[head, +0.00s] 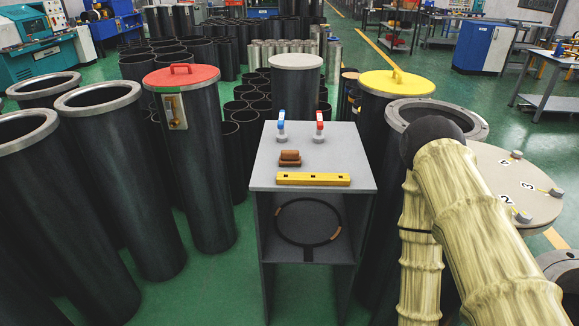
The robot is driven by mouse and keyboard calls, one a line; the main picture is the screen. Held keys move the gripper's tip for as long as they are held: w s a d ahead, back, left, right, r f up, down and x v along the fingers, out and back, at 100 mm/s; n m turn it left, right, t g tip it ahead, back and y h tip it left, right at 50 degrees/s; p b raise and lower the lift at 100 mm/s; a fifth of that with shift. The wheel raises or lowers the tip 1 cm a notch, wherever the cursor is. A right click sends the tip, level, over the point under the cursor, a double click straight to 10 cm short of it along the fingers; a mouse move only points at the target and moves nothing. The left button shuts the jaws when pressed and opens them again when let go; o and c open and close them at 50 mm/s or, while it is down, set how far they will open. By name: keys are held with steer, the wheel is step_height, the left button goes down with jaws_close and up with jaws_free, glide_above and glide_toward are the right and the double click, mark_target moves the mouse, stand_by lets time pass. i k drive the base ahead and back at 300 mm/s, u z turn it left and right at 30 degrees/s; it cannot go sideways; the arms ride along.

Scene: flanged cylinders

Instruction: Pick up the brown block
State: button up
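The brown block (290,155) sits on the grey top of a small stand (345,165) in the middle of the head view. It looks like a small rounded upper part on a slightly wider lower part; I cannot tell whether these are one piece or two. My arm, in a cream sleeve with a black rounded joint, shows at the right, apart from the stand. My gripper is not in view.
A yellow bar (313,179) lies in front of the block. A blue-handled valve (281,126) and a red-handled valve (319,127) stand behind it. Tall dark cylinders, one with a red lid (181,76), one with a yellow lid (397,82), flank the stand.

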mark_target(288, 157)
steer(key=u, duration=1.85)
steer(key=i, duration=1.05)
steer(key=z, duration=1.9)
